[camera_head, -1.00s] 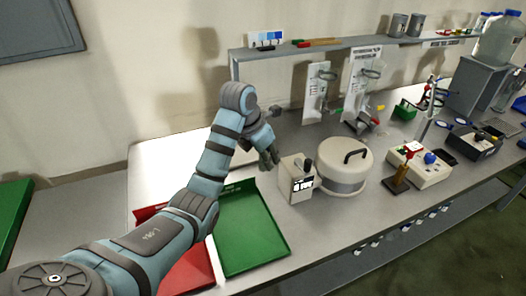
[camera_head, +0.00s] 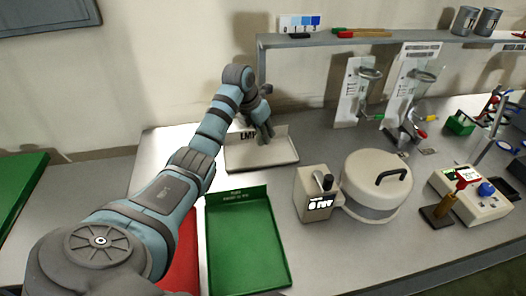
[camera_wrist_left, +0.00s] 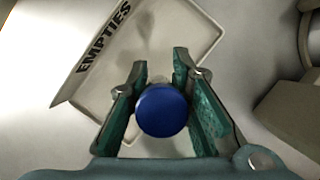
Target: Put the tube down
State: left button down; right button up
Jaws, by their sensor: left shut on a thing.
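My left gripper (camera_head: 264,133) reaches in from the left and is over a white tray (camera_head: 282,156) at the back of the bench. In the left wrist view the gripper (camera_wrist_left: 163,105) is shut on a tube with a round blue cap (camera_wrist_left: 162,110), seen nearly end-on. The tube's body is mostly hidden below the cap. The tray also shows under it in the wrist view (camera_wrist_left: 198,50), with the word EMPTIES on its wall. Whether the tube touches the tray floor I cannot tell. My right gripper is not in view.
A green tray (camera_head: 245,245) and a red tray (camera_head: 183,262) lie in front, the red partly behind my arm. A small control box (camera_head: 318,195) and a round lidded device (camera_head: 377,185) stand right of the white tray. A shelf (camera_head: 380,40) runs above the bench.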

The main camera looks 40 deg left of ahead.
pick_arm(q)
jog(key=x, duration=0.3)
jog(key=shift+s+f, duration=0.1)
jog(key=shift+f, duration=0.25)
notch_tip(320, 180, down, 3)
jog(key=shift+s+r, duration=0.1)
jog(key=shift+s, duration=0.25)
jog(key=shift+f+b, duration=0.3)
jog(key=c, duration=1.4)
grip_release()
jog(key=shift+c, duration=0.2)
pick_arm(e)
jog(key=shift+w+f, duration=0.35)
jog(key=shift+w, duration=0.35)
